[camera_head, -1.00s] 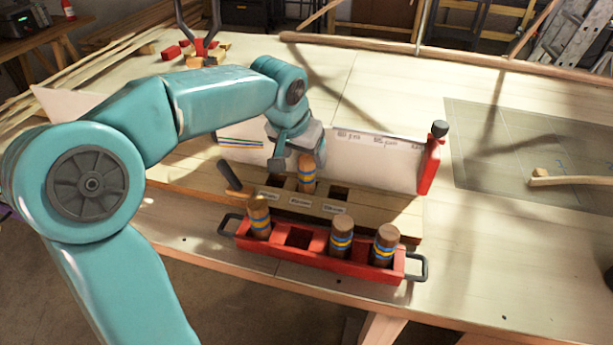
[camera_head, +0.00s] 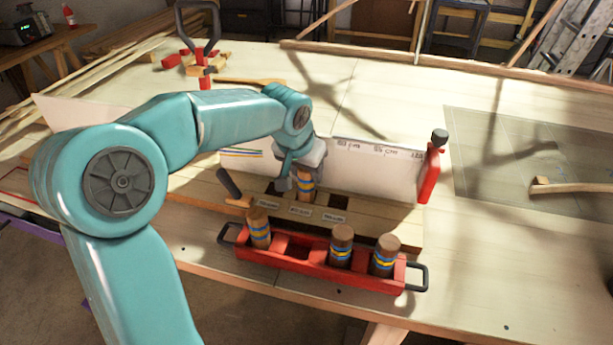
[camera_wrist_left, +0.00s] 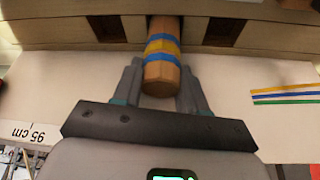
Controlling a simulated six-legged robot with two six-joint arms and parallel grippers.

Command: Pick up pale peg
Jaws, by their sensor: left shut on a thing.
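The pale peg (camera_head: 306,184) is light wood with blue and yellow bands. It stands in the middle hole of the wooden block (camera_head: 377,215). My left gripper (camera_head: 303,170) is shut on its upper part, from above. In the left wrist view the pale peg (camera_wrist_left: 162,62) lies between the two fingers of my left gripper (camera_wrist_left: 160,92), with its lower end at the block (camera_wrist_left: 62,32). An empty hole shows on each side of it. My right gripper is not in view.
A red tray (camera_head: 310,272) in front holds several darker banded pegs, such as one at its left end (camera_head: 259,228). A white marked board (camera_head: 375,168) stands behind the block, with a red clamp (camera_head: 429,175) at its right. A dark-handled tool (camera_head: 230,185) lies left.

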